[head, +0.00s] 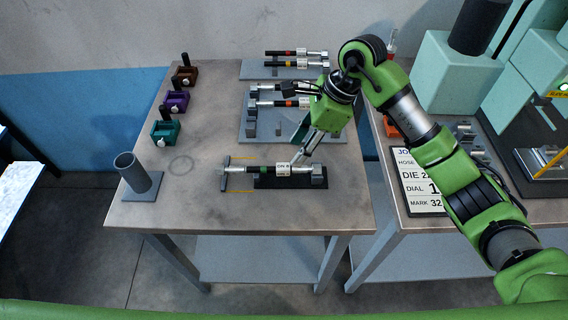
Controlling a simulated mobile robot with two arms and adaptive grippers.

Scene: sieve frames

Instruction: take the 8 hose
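A short black hose (240,170) with metal end fittings, a green band and a white label lies across a dark cradle (262,183) near the table's front. The label's print looks like DN and a figure, too small to read surely. My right gripper (298,158) reaches down from the right, its fingertips at or just above the hose's right part by the label. I cannot tell whether the fingers touch it or how far apart they are. More banded hoses (270,103) lie on a grey rack behind, partly hidden by my gripper. My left gripper is out of view.
A rear rack (262,70) holds more hoses. Brown (184,77), purple (176,101) and teal (165,133) boxes stand at left, near a grey upright tube (132,172). A job card (415,180) and mint-green machine (450,75) occupy the right bench.

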